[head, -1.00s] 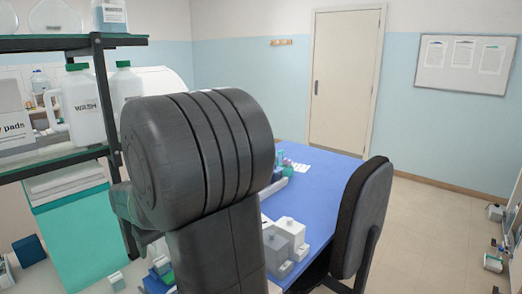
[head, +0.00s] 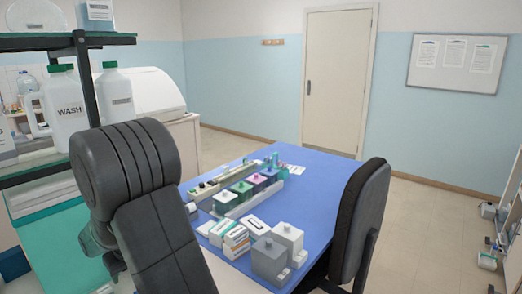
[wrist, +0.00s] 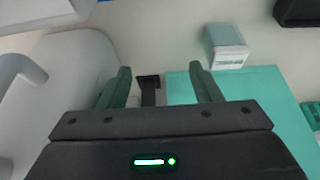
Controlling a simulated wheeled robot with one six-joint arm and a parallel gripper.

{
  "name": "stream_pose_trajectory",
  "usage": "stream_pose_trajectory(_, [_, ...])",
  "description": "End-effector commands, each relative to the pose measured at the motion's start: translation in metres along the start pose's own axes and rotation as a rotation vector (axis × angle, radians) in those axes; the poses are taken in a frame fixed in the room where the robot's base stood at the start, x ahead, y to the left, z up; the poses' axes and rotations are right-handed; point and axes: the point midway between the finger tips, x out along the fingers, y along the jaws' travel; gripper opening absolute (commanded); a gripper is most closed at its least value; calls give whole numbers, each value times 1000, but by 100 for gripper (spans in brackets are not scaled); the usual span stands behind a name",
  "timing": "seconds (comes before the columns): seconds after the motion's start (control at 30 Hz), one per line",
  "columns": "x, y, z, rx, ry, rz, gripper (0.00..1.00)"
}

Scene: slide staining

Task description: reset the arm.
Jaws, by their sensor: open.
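My gripper (wrist: 160,85) shows in the wrist view with its two green fingers apart and nothing between them. Below and beyond the fingers are a teal surface (wrist: 258,92) and a pale container (wrist: 226,46) with a label. In the head view my dark arm stands at the lower left, in front of the shelf and beside the blue table; the gripper itself is hidden there.
A blue table (head: 310,200) holds a staining row with several colored jars (head: 241,189), white boxes (head: 236,238) and grey blocks (head: 268,258). A dark chair (head: 358,222) stands at its right. A shelf (head: 95,80) with a WASH bottle (head: 68,108) is at the left.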

Motion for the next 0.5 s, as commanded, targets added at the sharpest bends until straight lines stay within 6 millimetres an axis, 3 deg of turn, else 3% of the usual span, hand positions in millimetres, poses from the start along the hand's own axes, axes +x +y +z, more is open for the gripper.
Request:
stream_pose_trajectory(0.13, [26,0,12,0,-5,0,58])
stream_pose_trajectory(0.3, [6,0,10,0,4,0,58])
stream_pose_trajectory(0.5, [-4,2,11,1,2,0,58])
